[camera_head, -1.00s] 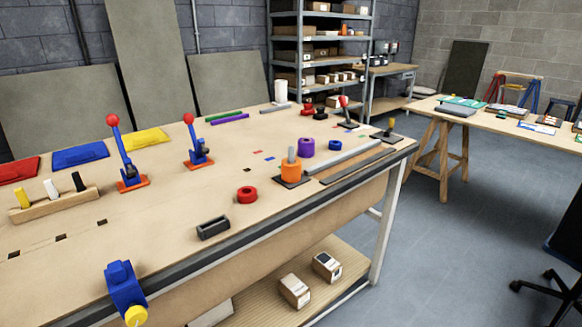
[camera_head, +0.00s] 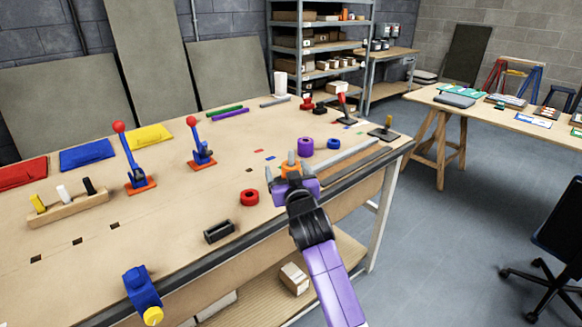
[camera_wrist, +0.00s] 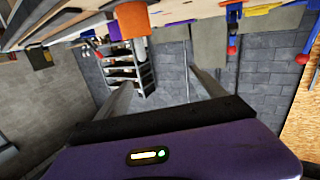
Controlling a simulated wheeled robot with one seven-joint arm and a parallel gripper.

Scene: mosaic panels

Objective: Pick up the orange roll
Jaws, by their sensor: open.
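The orange roll (camera_head: 290,169) sits around an upright post on the bench, near its right front edge. In the head view it is largely hidden behind my gripper. The wrist view, which looks upside down, shows the roll (camera_wrist: 132,20) at the top, left of centre and apart from the fingers. My gripper (camera_head: 290,173) is open and empty in front of the roll, its fingers spread. In the wrist view the gap between the fingertips (camera_wrist: 163,76) holds nothing.
A purple roll (camera_head: 306,146) and a blue ring (camera_head: 334,144) stand behind the orange roll. A long grey bar (camera_head: 345,158) lies to the right.

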